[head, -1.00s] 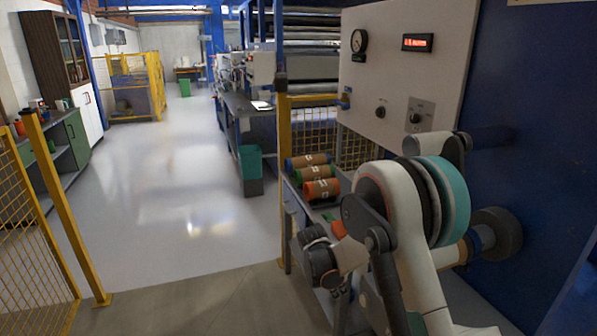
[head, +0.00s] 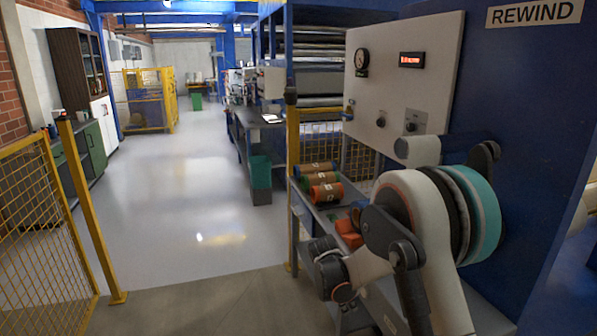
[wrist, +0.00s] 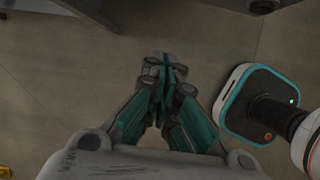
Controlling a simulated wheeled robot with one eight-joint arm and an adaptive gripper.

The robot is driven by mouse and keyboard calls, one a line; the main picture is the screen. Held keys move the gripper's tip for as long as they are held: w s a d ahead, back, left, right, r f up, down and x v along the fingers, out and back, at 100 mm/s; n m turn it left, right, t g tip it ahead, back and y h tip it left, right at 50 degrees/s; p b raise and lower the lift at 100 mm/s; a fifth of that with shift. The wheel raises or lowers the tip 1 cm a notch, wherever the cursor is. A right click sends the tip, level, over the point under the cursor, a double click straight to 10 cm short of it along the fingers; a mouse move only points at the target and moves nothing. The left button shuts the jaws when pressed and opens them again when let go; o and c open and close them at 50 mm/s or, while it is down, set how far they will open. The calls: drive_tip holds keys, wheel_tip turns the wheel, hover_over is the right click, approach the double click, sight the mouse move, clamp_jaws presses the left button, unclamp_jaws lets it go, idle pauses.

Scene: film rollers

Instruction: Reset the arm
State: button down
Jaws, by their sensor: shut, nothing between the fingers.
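My arm (head: 430,230) is folded in the right foreground of the head view, in front of the machine. My gripper (wrist: 165,75) shows in the wrist view. Its teal and grey fingers are together, with nothing between them, and it points down over bare floor. I cannot make out the gripper in the head view. My own base (wrist: 257,105), with a teal edge and a green light, shows at the right of the wrist view.
A grey cart (head: 308,210) carries several film rolls (head: 322,190) and an orange item (head: 348,234), close behind my arm. The control panel (head: 400,80) and blue REWIND machine (head: 540,120) stand right. A yellow fence (head: 30,205) stands left. The aisle floor (head: 180,190) is clear.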

drive_tip(key=s+d+r+m+t+y, duration=0.1)
drive_tip(key=s+d+r+m, duration=0.1)
drive_tip(key=s+r+m, duration=0.6)
drive_tip(key=s+d+r+m+t+y, duration=0.15)
drive_tip(key=s+r, duration=0.35)
drive_tip(key=r, duration=0.8)
drive_tip(key=s+d+r+m+t, duration=0.1)
drive_tip(key=s+r+m, duration=0.1)
drive_tip(key=s+m, duration=0.3)
drive_tip(key=s+r+m+t+y, duration=0.1)
drive_tip(key=s+m, duration=0.5)
drive_tip(key=s, duration=0.8)
drive_tip(key=shift+s+d+r+t, duration=0.3)
drive_tip(key=shift+d+r+t, duration=0.15)
drive_tip(key=shift+t, duration=0.1)
drive_tip(key=shift+y, duration=0.25)
